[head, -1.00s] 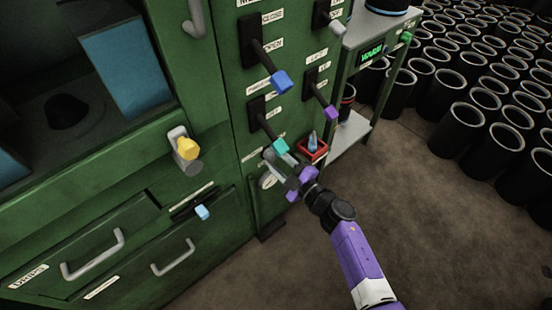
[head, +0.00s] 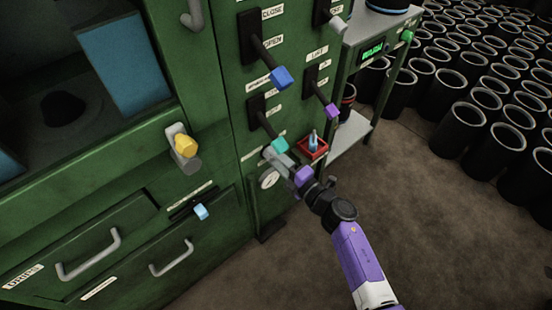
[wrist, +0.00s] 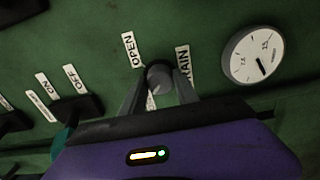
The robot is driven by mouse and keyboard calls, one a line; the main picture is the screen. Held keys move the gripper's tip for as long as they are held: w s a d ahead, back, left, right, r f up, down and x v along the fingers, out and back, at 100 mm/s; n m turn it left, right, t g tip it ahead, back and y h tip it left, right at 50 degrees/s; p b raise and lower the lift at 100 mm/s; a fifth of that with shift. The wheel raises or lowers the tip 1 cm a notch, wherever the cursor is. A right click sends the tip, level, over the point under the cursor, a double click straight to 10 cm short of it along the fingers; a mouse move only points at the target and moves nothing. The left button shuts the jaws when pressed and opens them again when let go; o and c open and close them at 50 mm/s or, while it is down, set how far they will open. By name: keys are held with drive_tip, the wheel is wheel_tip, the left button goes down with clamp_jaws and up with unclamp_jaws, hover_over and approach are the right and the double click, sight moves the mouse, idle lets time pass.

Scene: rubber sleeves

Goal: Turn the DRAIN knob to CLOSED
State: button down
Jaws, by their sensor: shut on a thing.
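The DRAIN knob (wrist: 160,76) is a small grey round knob on the green panel in the wrist view. The OPEN label (wrist: 130,50) is at its upper left and a label ending in "RAIN" (wrist: 184,62) is at its right. Another label below it is mostly hidden, and I cannot read the knob's pointer. My gripper (wrist: 160,88) has one finger on each side of the knob and is shut on it. In the head view my gripper (head: 272,158) is at the lower panel, below the teal-tipped lever, and hides the knob.
A round gauge (wrist: 252,55) is right of the knob. The teal-tipped lever (head: 278,145) is close above my gripper. A red tray (head: 313,148) is just right of it. Blue (head: 281,78) and purple (head: 331,110) levers stick out higher. Open floor lies at lower right.

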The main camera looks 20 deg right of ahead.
idle(0.5)
drive_tip(key=c, duration=0.9)
unclamp_jaws()
drive_tip(key=p+v, duration=0.1)
drive_tip(key=v, duration=0.7)
drive_tip(key=shift+p, duration=0.4)
drive_tip(key=shift+w, duration=0.1)
